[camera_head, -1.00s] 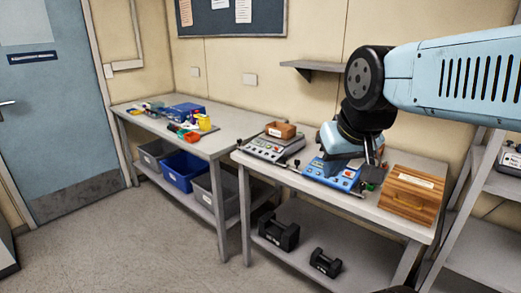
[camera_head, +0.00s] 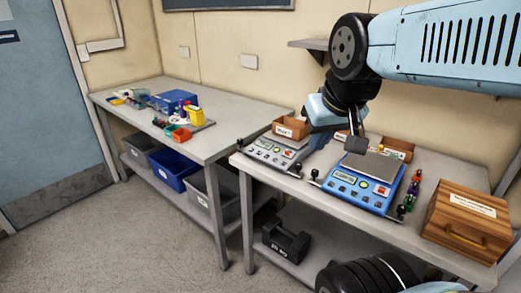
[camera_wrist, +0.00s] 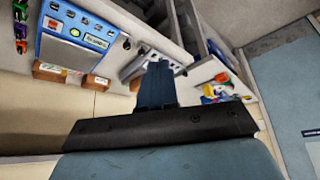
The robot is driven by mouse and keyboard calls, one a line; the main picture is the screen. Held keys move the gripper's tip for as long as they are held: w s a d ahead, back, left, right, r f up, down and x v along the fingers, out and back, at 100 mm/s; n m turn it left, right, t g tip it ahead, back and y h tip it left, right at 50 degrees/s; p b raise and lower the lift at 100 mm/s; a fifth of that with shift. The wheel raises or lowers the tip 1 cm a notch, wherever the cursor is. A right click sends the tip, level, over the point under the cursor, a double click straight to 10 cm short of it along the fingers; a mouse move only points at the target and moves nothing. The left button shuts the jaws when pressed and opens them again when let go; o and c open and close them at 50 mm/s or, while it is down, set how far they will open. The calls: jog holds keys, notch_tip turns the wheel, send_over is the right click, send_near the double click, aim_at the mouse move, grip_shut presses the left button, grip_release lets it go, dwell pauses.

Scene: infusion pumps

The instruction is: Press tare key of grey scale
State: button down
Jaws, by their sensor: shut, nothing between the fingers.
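The grey scale (camera_head: 266,154) sits on the nearer table, with a row of keys on its front panel. In the wrist view the grey scale (camera_wrist: 138,66) is partly hidden behind my fingers. Single key labels are too small to read. My gripper (camera_head: 318,143) is shut and empty, pointing down near the grey scale's right side. In the wrist view its fingertips (camera_wrist: 158,70) overlap the scale's edge. I cannot tell whether they touch anything.
A blue scale (camera_head: 345,189) stands right of the grey one, with small coloured items along its right side. A wooden box (camera_head: 465,222) is at the table's right end. Another table (camera_head: 235,125) is to the left.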

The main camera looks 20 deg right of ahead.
jog(key=shift+a, duration=0.1)
jog(key=shift+w, duration=0.15)
jog(key=n+t+h, duration=0.2)
jog(key=n+h, duration=0.7)
jog(key=n, duration=0.9)
send_over(264, 160)
jog(key=s+a, duration=0.2)
notch_tip(264, 160, down, 16)
jog(key=shift+w+r, duration=0.2)
jog(key=shift+w+d+f, duration=0.25)
jog(key=shift+d+f, duration=0.05)
jog(key=shift+f, duration=1.1)
jog(key=shift+w+d+f, duration=0.2)
jog(key=shift+d+f, duration=0.1)
jog(key=shift+f, duration=1.15)
jog(key=shift+w+d+f, duration=0.25)
jog(key=shift+d+f, duration=0.05)
jog(key=shift+f, duration=1.1)
